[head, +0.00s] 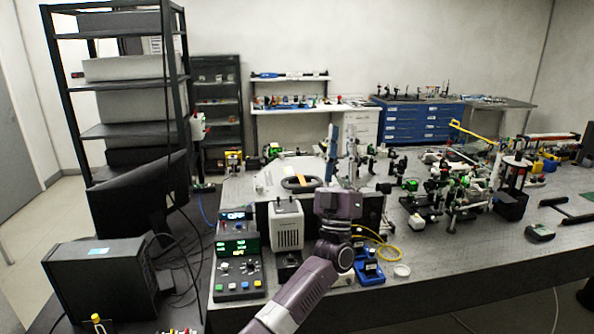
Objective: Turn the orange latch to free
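A small orange latch (304,179) shows beside a dark handle (290,184) on top of a pale, rounded instrument housing (262,178). It is too small in the picture for its exact turn to be clear. My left gripper (343,133) is to the right of the latch in the picture, with its fingers pointing up and away from me. A gap shows between the two fingers, and nothing is visible between them. It looks apart from the latch. My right gripper is not in view.
A control box with lit green displays (238,268) and a white-fronted unit (287,228) stand in front of the housing. Crowded optical mounts (450,190) fill the bench to the right. A blue-based part (370,272) and yellow cable (388,251) lie near my arm.

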